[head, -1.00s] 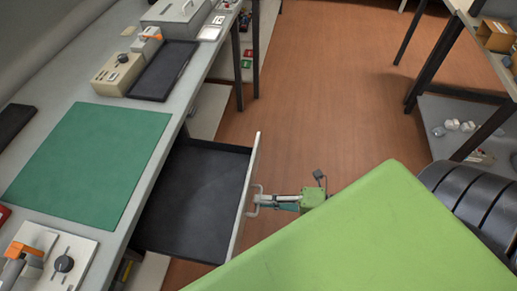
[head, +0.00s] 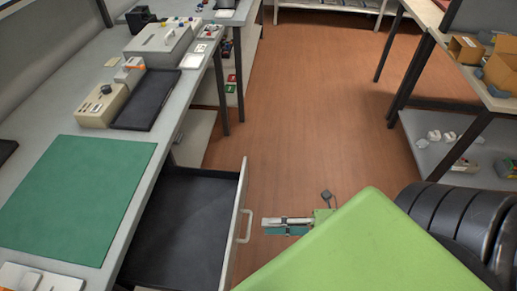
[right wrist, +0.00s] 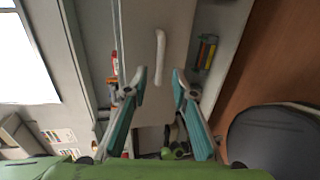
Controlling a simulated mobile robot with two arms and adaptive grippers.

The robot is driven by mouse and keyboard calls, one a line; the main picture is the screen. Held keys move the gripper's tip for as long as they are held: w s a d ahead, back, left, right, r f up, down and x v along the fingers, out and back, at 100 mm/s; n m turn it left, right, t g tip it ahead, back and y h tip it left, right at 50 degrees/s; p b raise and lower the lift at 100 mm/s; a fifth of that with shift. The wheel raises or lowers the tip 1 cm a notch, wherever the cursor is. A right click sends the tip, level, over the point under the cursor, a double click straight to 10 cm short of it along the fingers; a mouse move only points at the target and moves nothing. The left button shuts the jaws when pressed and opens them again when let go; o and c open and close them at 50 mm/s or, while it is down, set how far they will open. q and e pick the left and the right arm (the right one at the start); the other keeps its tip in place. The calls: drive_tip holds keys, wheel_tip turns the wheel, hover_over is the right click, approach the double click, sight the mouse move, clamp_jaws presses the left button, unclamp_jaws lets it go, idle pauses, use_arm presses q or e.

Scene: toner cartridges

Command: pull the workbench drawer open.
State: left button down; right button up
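The workbench drawer (head: 190,230) stands pulled out from under the bench top, and its dark inside is empty. Its pale front carries a light bar handle (head: 244,226). My right gripper (head: 264,226) is just to the right of the handle, with a gap between them. In the right wrist view the handle (right wrist: 160,50) shows beyond the fingertips. The fingers of the right gripper (right wrist: 159,82) are spread with nothing between them. My left gripper is in neither view.
The workbench (head: 110,128) holds a green mat (head: 75,195), a beige device (head: 103,106) and a black tray (head: 150,100). A shelf (head: 450,140) with boxes stands at the right. The brown floor (head: 300,110) between them is clear.

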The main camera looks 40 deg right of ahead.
drive_tip(key=v, duration=0.6)
drive_tip(key=shift+d, duration=0.15)
drive_tip(key=shift+s, duration=0.15)
